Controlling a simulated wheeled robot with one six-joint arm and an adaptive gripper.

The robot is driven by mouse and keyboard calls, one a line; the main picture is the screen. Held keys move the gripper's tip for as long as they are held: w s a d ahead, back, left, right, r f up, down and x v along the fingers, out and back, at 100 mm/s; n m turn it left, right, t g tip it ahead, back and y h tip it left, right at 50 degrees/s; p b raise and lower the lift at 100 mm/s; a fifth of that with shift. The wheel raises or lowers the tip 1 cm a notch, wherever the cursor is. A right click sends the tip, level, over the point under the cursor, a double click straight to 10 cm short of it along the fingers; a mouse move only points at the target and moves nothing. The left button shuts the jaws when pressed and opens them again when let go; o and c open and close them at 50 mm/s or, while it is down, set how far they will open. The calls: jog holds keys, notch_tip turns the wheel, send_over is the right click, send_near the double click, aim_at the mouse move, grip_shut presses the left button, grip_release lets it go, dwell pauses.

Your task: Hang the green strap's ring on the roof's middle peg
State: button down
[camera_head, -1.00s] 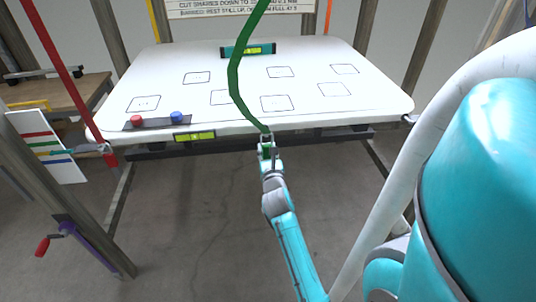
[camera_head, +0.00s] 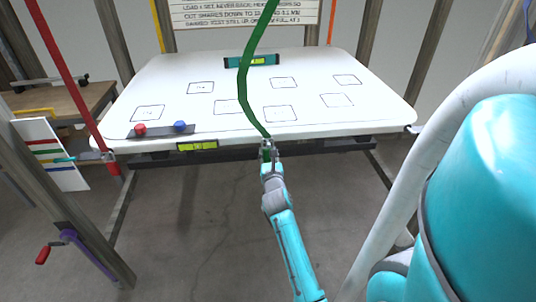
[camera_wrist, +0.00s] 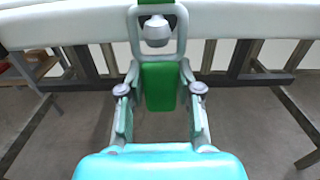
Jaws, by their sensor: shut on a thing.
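The green strap (camera_head: 243,85) runs from the top of the head view down over the white panel to my gripper (camera_head: 268,152) at its front edge. In the wrist view, my gripper (camera_wrist: 160,103) is shut on a green tab (camera_wrist: 159,86) below a grey, rounded ring (camera_wrist: 132,35). The ring is upright in front of the panel's edge. A grey knob (camera_wrist: 157,32) shows inside the ring; I cannot tell whether it is a peg or part of the ring's fitting. I cannot make out the roof's middle peg for certain.
The white panel (camera_head: 330,118) carries outlined squares, a level (camera_head: 252,61), and a red and a blue knob. A red strap (camera_head: 62,75) hangs at left near a grey post (camera_head: 60,215) with a crank. A yellow-green level (camera_head: 197,146) sits at the front edge. The floor below is clear.

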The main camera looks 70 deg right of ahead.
dwell(0.4)
jog(key=c, duration=0.7)
grip_release()
jog(key=v, duration=1.2)
jog(key=shift+a+f, duration=0.1)
